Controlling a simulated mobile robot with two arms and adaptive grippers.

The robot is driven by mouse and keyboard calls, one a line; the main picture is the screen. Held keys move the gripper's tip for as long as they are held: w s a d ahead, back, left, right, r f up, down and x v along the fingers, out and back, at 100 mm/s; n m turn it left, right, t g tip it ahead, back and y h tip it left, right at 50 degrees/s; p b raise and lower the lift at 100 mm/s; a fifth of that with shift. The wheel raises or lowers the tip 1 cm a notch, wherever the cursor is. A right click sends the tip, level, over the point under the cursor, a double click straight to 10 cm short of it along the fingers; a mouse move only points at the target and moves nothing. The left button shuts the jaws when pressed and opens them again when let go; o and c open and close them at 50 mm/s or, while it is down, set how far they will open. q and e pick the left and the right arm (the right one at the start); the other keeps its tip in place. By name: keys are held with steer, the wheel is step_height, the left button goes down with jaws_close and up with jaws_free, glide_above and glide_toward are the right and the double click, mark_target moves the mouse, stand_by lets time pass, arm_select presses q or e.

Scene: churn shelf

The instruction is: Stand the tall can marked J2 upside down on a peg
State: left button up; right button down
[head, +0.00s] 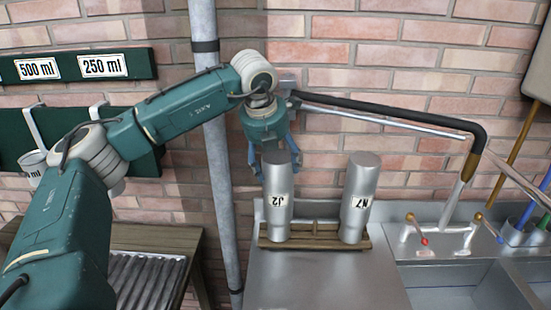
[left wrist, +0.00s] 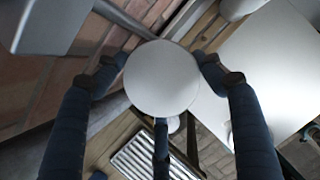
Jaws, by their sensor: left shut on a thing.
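The tall can marked J2 (head: 278,215) is a plain silver cylinder with a white label, roughly upright in the head view. Its lower end is at the left part of a low wooden rack (head: 316,241); I cannot tell whether it touches the rack. My left gripper (head: 275,160) comes down from above and is shut on the can's upper end. In the left wrist view the can's round, closed-looking end (left wrist: 161,78) sits between the blue fingers. My right gripper is not in view.
A second silver can marked N7 (head: 358,200) stands close to the right on the same rack. A sink with taps (head: 440,240) is farther right. A grey pipe (head: 215,150) runs vertically to the left. The steel counter (head: 320,280) in front is clear.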

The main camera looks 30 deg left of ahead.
arm_select(q)
steer(key=shift+d+f+b, duration=0.1)
steer(key=shift+f+b, duration=0.05)
steer(key=shift+b, duration=0.15)
steer(key=o, duration=2)
steer(key=shift+r, duration=0.35)
steer(key=b+v, duration=0.1)
steer(key=v, duration=1)
steer(key=shift+s+d+r, duration=0.1)
steer(key=shift+s+r, duration=0.1)
steer(key=shift+r, duration=0.15)
